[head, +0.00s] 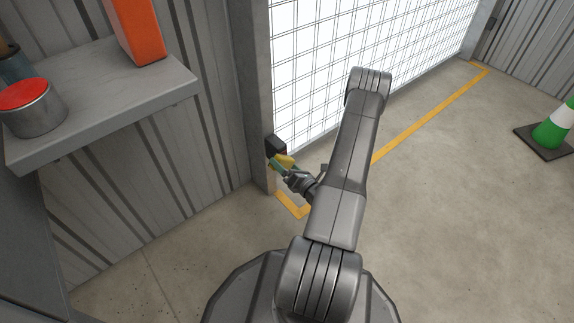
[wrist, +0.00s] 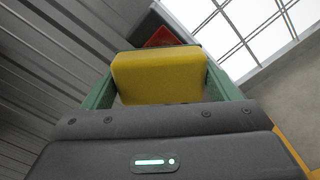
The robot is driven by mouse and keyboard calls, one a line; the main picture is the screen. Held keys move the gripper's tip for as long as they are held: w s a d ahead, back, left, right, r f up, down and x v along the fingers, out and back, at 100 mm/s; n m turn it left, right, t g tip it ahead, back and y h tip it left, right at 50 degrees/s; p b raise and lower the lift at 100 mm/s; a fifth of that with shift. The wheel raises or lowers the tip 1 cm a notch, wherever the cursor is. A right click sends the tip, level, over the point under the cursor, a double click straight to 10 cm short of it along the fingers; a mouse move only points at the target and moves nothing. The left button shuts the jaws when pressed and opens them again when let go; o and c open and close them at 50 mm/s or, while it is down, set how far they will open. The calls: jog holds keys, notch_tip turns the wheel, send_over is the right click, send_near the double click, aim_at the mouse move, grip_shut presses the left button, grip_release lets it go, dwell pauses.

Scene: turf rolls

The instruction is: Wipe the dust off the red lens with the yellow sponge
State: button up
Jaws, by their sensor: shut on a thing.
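My gripper (head: 281,166) is shut on the yellow sponge (wrist: 160,76), which sits between its green fingers in the wrist view. The sponge also shows small in the head view (head: 285,160). Just beyond it, part of the red lens (wrist: 163,38) shows above the sponge's far edge in the wrist view. The lens is in a dark housing (head: 275,146) on the post beside the mesh gate. The sponge hides much of the lens, and I cannot tell whether they touch. Dust cannot be made out.
A grey shelf (head: 110,103) on the left wall holds a red-topped can (head: 33,107) and an orange object (head: 134,28). The mesh gate (head: 350,60) stands behind my arm. A green and white cone (head: 553,127) is at right. The floor between is clear.

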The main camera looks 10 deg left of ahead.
jog(key=shift+b+v, duration=0.4)
jog(key=shift+v, duration=2.5)
jog(key=shift+s, duration=0.1)
jog(key=shift+v, duration=1.45)
